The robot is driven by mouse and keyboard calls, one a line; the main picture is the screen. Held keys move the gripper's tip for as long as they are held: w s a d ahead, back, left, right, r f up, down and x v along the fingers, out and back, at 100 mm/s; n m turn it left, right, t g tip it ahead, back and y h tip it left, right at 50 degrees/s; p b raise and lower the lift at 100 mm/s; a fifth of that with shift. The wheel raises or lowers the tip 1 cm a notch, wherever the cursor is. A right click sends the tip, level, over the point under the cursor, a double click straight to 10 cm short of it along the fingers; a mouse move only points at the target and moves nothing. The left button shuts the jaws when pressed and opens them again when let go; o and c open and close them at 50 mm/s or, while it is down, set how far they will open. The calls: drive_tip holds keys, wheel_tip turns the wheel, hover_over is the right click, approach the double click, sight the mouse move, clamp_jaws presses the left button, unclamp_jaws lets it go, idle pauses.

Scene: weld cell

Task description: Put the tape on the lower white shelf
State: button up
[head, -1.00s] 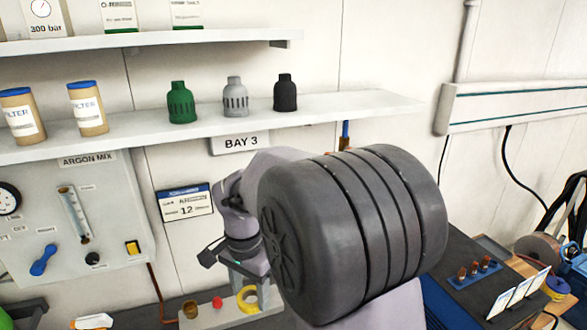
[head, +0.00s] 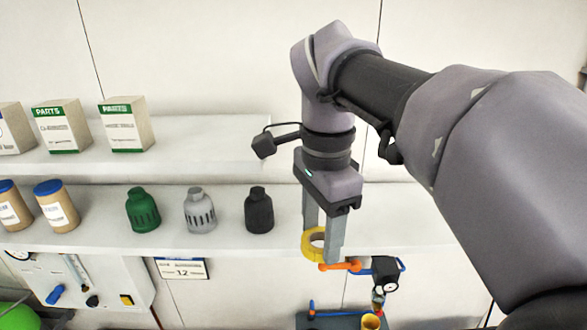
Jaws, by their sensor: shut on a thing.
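My gripper (head: 325,240) is shut on a roll of yellow tape (head: 309,245), which it holds between its two grey fingers. The tape is partly hidden by the fingers. In the picture it overlaps the front part of the lower white shelf (head: 400,225), right of the black cup. I cannot tell whether the tape touches the shelf or is above or in front of it.
On the lower shelf stand a green cup (head: 142,210), a grey cup (head: 200,210), a black cup (head: 259,211) and two filter cans (head: 56,206). The upper shelf (head: 215,150) holds parts boxes (head: 126,125). The lower shelf's right part is clear.

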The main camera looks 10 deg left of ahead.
drive_tip(key=p, duration=0.5)
hover_over(355, 223)
drive_tip(key=shift+d+f, duration=0.1)
drive_tip(key=shift+f, duration=0.7)
wheel_tip(355, 223, down, 3)
drive_tip(key=shift+s+f, duration=0.15)
drive_tip(key=shift+f, duration=0.25)
drive_tip(key=o, duration=1.3)
